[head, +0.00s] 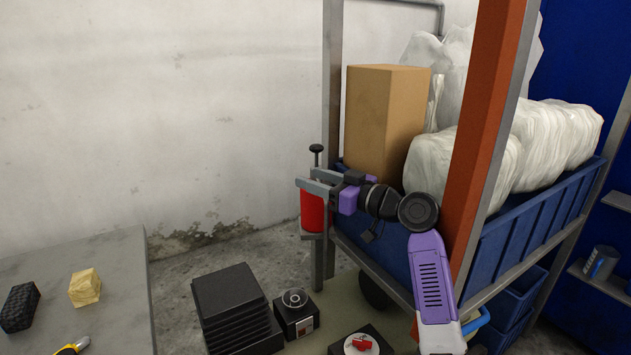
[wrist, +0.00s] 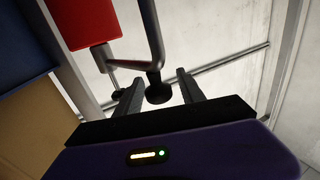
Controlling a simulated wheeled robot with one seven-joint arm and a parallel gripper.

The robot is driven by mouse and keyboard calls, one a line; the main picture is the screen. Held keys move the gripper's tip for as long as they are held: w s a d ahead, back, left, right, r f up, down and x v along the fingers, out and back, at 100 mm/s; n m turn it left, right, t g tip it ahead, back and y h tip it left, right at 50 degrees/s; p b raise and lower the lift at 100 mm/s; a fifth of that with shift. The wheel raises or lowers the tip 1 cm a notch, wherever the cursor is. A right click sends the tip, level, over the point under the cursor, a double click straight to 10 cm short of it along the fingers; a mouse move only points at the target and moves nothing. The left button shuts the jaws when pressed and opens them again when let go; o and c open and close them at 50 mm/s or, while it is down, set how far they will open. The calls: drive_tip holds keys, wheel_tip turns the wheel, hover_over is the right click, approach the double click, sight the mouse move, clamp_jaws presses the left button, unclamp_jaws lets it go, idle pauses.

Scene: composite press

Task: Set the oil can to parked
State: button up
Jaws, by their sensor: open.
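The oil can (head: 313,213) is a red cylinder standing by the grey post, with a thin upright rod topped by a black knob (head: 316,148). My gripper (head: 306,180) is open and level with the can's upper part, which its fingers partly hide. In the wrist view a red body (wrist: 85,22) shows at the upper left. A bent grey bar there ends in a black knob (wrist: 158,93), which appears between my open fingers (wrist: 160,78). I cannot tell whether they touch it.
A blue cart (head: 510,240) carries a cardboard box (head: 385,120) and white wrapped bundles (head: 470,155) close behind my arm. A grey post (head: 331,100) and an orange post (head: 485,130) stand near it. A grey table (head: 110,270) is at left; black units (head: 235,305) stand below.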

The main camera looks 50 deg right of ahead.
wheel_tip(320, 180, up, 20)
drive_tip(key=p, duration=0.2)
drive_tip(key=shift+f, duration=0.15)
